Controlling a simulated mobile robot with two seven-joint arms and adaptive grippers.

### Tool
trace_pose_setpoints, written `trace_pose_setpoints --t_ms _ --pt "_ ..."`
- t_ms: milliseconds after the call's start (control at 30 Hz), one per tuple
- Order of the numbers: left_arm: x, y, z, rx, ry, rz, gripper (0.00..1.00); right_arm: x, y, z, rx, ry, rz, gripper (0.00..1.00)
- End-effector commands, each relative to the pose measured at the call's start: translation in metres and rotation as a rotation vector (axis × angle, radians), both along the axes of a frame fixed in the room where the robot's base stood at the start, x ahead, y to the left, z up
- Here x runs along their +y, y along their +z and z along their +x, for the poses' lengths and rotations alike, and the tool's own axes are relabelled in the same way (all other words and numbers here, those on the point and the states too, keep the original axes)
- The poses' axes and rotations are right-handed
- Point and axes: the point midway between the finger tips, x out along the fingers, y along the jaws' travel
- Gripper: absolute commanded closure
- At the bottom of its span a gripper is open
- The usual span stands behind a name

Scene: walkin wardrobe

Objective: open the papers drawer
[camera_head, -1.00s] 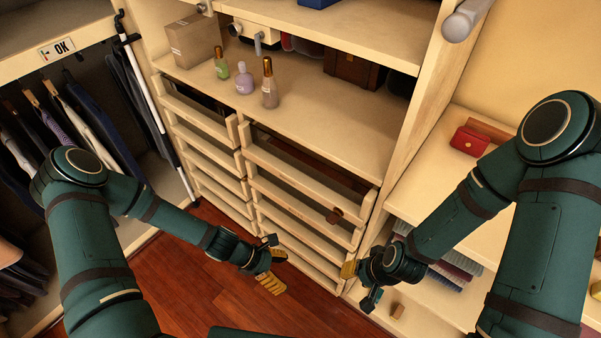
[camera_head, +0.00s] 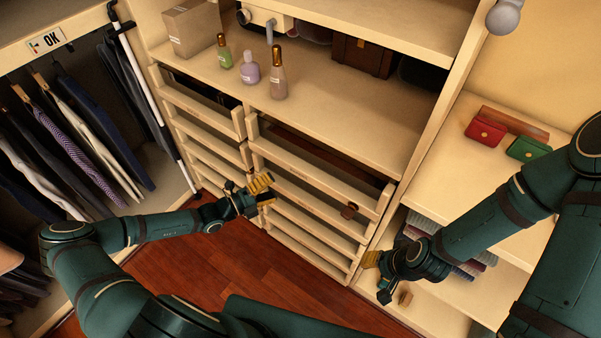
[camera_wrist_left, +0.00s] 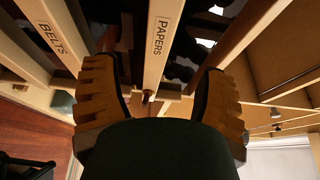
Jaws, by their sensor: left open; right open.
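The papers drawer (camera_wrist_left: 155,68) shows in the left wrist view as a pale wooden front strip with a "PAPERS" label. It runs into the space between the two fingers of my left gripper (camera_wrist_left: 161,85). These yellow ribbed fingers are wide apart, one on each side of the strip, and I see no clear contact. In the head view my left gripper (camera_head: 266,191) is at the left end of the right-hand drawer column; the label cannot be read there. My right gripper (camera_head: 376,277) is open and empty, beside the right end of that column.
A belts drawer (camera_wrist_left: 55,45) lies beside the papers drawer. Bottles, including a purple one (camera_head: 250,68), and a cardboard box (camera_head: 191,27) stand on the shelf above. Hanging clothes (camera_head: 75,140) are at left. Red (camera_head: 486,130) and green purses (camera_head: 528,149) lie on the right shelf.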

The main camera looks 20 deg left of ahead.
Motion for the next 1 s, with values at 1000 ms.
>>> trace_pose_setpoints --t_ms 1000 --pt "-0.07 0.0 0.075 0.001 -0.003 0.003 0.34 0.001 -0.006 -0.002 0.005 0.004 0.001 0.6"
